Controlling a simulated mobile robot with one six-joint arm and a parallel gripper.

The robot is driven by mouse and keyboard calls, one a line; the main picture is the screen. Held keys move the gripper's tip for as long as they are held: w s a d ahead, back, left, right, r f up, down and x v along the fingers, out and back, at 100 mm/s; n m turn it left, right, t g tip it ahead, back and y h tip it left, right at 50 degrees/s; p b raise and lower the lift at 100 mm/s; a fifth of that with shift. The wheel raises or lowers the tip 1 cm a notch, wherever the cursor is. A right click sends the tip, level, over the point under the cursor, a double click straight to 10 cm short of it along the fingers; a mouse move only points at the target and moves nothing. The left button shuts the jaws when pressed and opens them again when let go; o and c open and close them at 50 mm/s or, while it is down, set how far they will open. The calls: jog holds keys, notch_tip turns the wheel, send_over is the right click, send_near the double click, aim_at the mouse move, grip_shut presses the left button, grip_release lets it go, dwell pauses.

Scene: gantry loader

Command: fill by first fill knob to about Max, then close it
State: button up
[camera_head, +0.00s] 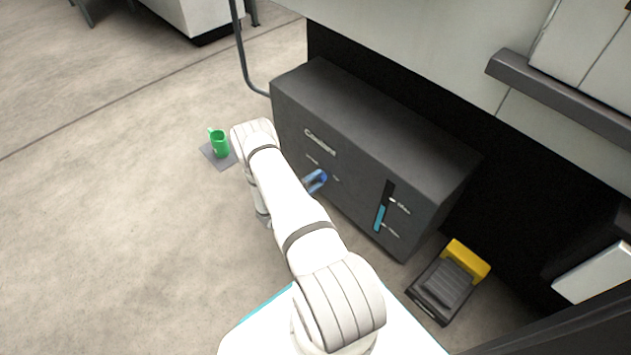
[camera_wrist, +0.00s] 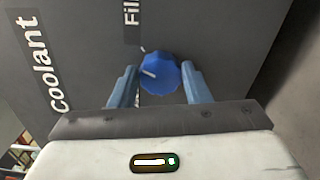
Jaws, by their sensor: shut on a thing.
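The dark coolant cabinet (camera_head: 350,150) has a round blue fill knob (camera_wrist: 159,75) on its front. My gripper (camera_wrist: 161,72) is shut on the knob, with one blue finger on each side of it. The knob's white pointer line faces left in the wrist view, toward the side with the "Coolant" lettering. In the head view my gripper (camera_head: 314,182) shows at the panel and mostly covers the knob. An upright level gauge (camera_head: 379,218) is right of it. Its cyan column reaches a little below the upper mark and well above the lower one; the small labels are hard to read.
A dark pipe (camera_head: 243,55) runs down behind the cabinet. The floor at left is clear.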

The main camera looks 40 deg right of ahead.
jog(key=o, duration=1)
jog(key=shift+a, duration=0.1)
jog(key=a+p, duration=0.2)
jog(key=a, duration=0.5)
jog(key=shift+s+a, duration=0.35)
